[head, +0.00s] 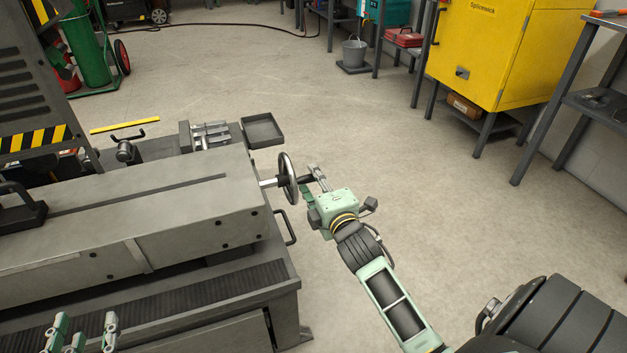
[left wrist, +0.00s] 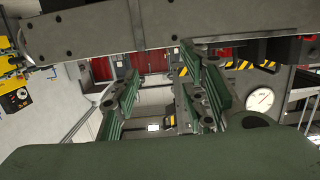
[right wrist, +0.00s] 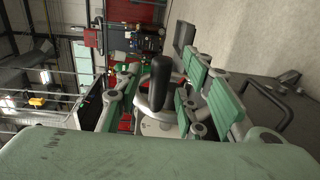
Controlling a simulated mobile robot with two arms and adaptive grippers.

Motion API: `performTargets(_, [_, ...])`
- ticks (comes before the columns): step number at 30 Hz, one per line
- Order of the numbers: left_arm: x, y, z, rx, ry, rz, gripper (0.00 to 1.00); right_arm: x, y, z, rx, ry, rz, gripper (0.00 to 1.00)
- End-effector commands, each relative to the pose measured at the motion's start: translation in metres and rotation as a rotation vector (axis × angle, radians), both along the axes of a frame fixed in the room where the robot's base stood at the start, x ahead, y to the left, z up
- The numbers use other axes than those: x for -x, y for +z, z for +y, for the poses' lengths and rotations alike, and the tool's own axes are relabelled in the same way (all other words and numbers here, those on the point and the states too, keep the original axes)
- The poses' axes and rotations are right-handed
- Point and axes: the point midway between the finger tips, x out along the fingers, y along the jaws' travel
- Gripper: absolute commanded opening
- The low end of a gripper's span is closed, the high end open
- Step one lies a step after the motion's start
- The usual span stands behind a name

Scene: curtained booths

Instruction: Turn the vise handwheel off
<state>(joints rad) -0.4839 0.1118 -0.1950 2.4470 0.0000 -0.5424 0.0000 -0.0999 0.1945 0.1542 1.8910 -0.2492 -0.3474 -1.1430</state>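The vise handwheel (head: 283,172) is a dark rim on a bright shaft at the right end of the grey machine bed. A dark handle sticks out from its right side. My right gripper (head: 316,186) is at this handle. In the right wrist view the black handle (right wrist: 161,78) stands between the two green-padded fingers, with gaps visible; contact is not clear. My left gripper (head: 85,327) is at the bottom left of the head view, in front of the machine. In the left wrist view its fingers (left wrist: 162,85) are apart and empty.
The machine bed (head: 130,210) fills the left, with a curved bar handle (head: 289,226) below the handwheel. A dark tray (head: 262,131) lies behind it. A yellow cabinet (head: 490,50) stands at the back right. The middle floor is clear.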

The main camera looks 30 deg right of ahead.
Motion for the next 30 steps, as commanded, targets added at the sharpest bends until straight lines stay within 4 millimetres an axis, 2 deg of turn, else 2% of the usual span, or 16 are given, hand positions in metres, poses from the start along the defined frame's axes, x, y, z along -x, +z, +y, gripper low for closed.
performTargets(6, [-0.004, 0.018, -0.004, 0.023, -0.006, -0.088, 0.4, -0.014, -0.001, -0.003, -0.003, 0.001, 0.0, 0.36])
performTargets(16, [-0.004, 0.021, -0.004, 0.026, -0.007, -0.101, 0.4, -0.015, -0.001, -0.003, -0.002, 0.001, 0.001, 0.35])
performTargets(28, [-0.004, 0.021, -0.004, 0.026, -0.007, -0.1, 0.4, -0.015, -0.001, -0.003, -0.002, 0.001, 0.001, 0.0])
performTargets(30, [-0.004, 0.021, -0.004, 0.026, -0.007, -0.1, 0.4, -0.015, -0.001, -0.003, -0.002, 0.001, 0.001, 0.0])
